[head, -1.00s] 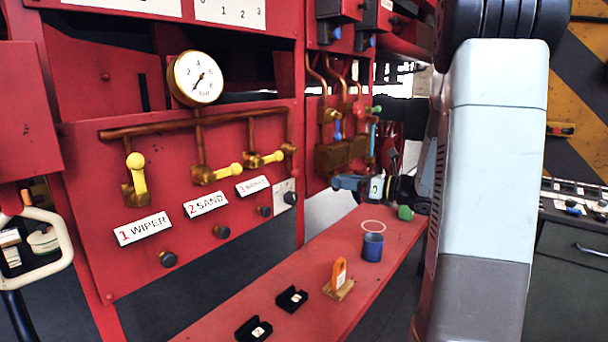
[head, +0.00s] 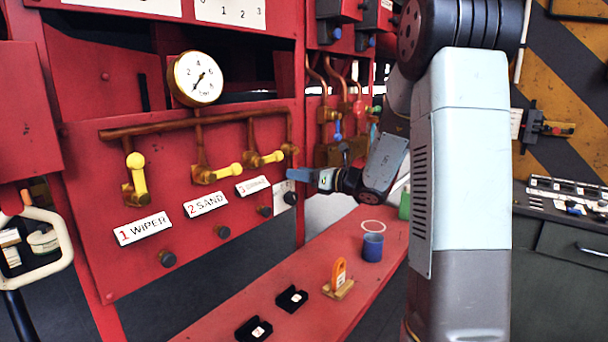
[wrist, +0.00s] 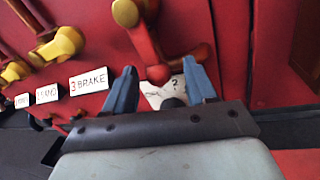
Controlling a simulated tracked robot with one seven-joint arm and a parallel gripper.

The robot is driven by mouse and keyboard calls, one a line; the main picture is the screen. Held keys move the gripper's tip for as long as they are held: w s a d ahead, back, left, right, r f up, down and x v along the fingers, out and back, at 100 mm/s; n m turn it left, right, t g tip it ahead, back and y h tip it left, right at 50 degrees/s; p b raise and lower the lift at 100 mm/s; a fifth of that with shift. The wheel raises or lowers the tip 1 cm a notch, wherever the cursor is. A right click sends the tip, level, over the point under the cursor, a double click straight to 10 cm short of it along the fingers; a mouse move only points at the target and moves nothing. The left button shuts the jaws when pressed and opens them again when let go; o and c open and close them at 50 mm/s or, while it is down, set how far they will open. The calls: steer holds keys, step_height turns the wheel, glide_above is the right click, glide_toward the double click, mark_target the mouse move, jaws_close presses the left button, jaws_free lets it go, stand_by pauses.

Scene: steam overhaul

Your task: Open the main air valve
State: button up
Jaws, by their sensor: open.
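Yellow-handled valves sit on the red panel above the plates 1 WIPER (head: 143,228), 2 SAND (head: 205,204) and a third, which reads 3 BRAKE (wrist: 89,80) in the wrist view. To its right, a red lever (wrist: 146,45) runs down from a brass-coloured fitting (wrist: 127,12), above a white plate with a question mark (wrist: 165,92). No label names the main air valve. My gripper (head: 291,174) is at the panel's right edge. In the wrist view my gripper (wrist: 160,78) is open, the lever's lower end between its fingertips in the picture. I cannot tell whether they touch.
A pressure gauge (head: 195,78) sits above the copper pipe (head: 190,122). A red bench (head: 290,323) below carries a blue cup (head: 372,247), an orange tag on a stand (head: 339,273) and two black boxes. The red frame post (wrist: 230,45) stands close right of my gripper.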

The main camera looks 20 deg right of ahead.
steer(key=shift+w+a, duration=0.15)
steer(key=shift+a, duration=0.05)
steer(key=shift+c, duration=0.4)
jaws_close()
